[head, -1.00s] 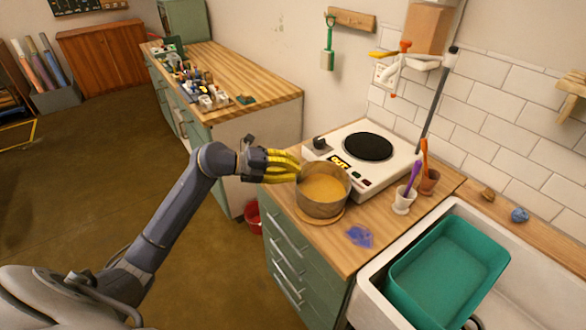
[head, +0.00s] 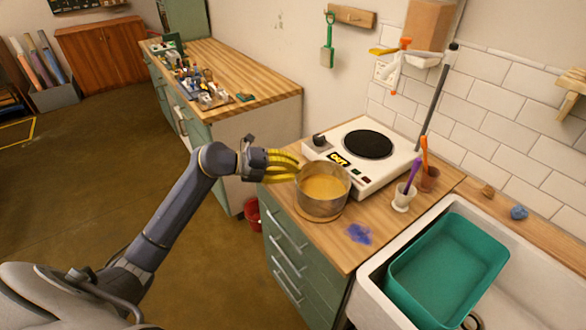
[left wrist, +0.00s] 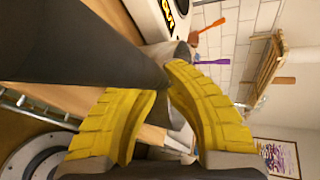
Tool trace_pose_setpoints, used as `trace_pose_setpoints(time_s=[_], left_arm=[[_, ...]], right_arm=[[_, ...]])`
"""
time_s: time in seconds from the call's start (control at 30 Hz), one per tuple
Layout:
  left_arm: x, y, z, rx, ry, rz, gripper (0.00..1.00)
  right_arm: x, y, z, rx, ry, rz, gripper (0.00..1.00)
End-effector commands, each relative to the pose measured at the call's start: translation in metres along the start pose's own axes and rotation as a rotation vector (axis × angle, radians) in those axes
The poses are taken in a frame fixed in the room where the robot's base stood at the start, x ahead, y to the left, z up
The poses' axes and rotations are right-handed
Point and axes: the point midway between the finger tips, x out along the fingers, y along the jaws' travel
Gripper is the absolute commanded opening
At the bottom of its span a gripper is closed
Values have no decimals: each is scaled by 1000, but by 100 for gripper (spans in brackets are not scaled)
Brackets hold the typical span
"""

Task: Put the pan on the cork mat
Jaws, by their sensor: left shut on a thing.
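The pan (head: 322,204), a round metal pot with yellow-orange contents, is on the wooden counter in front of the hot plate. The round cork mat (head: 318,219) is directly beneath it, its rim showing at the pan's front and left. The pan looks upright; I cannot tell whether its base touches the mat. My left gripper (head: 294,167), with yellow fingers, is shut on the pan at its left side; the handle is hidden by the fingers. In the left wrist view the fingers close around a dark grey part of the pan (left wrist: 95,50). My right gripper is not in view.
The hot plate (head: 398,167) stands right behind the pan. A small white cup (head: 402,203) with a purple tool is to the right, with a blue pigment stain (head: 359,233) before it. A sink holds a green basin (head: 450,262). A red bucket (head: 252,211) is on the floor.

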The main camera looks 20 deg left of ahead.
Motion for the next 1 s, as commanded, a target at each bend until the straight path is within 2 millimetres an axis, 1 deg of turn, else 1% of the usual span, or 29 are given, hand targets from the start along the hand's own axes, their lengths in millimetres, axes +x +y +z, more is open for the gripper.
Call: trace_pose_setpoints(time_s=[0.03, 0.7, 1.0], left_arm=[[2, 3, -2, -1, 5, 4, 0], [6, 17, -5, -6, 8, 12, 0], [6, 18, -5, -7, 8, 13, 0]], right_arm=[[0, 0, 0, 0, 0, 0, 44], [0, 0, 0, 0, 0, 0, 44], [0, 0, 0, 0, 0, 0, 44]])
